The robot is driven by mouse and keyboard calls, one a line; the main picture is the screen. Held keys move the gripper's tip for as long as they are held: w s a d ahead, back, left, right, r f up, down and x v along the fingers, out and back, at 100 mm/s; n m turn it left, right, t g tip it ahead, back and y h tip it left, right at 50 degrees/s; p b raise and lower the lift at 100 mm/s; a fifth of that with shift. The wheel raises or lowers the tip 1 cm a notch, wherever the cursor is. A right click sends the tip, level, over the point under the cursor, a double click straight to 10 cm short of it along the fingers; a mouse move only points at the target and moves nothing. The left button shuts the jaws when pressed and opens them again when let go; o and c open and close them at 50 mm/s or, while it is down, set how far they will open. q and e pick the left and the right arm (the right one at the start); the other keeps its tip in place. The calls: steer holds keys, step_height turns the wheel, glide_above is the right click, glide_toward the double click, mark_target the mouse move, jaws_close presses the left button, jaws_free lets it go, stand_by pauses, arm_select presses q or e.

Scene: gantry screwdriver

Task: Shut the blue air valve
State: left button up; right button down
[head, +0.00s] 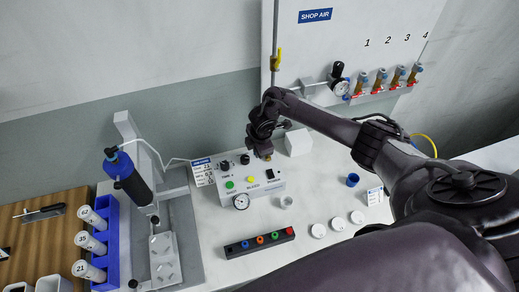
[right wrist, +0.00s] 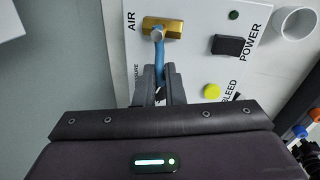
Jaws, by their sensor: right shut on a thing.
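The blue air valve is on the white control box (head: 262,193). In the right wrist view its brass body (right wrist: 163,27) sits beside the AIR label. Its blue lever (right wrist: 158,52) runs from the body down between my fingers, roughly across the body's long side. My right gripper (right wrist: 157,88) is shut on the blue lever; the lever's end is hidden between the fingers. In the head view my right gripper (head: 262,150) is over the back right of the box and hides the lever. My left gripper is not in view.
The POWER switch (right wrist: 229,46) and yellow BLEED button (right wrist: 211,91) sit close to my right gripper. A gauge (head: 241,202) is on the box front. A white block (head: 298,142) stands right of the box. A strip with coloured rings (head: 260,242) lies in front.

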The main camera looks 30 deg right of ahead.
steer(key=shift+w+r+m+p, duration=0.15)
steer(key=shift+w+m+p, duration=0.25)
steer(key=shift+m, duration=0.5)
steer(key=shift+w, duration=0.1)
steer(key=c, duration=1.5)
jaws_free()
steer(key=shift+c, duration=0.2)
step_height(320, 180, up, 8)
steer(key=s, duration=0.1)
steer(key=shift+s+a+f, duration=0.15)
steer(key=shift+s+f, duration=0.1)
steer(key=shift+s, duration=0.05)
steer(key=shift+s, duration=0.1)
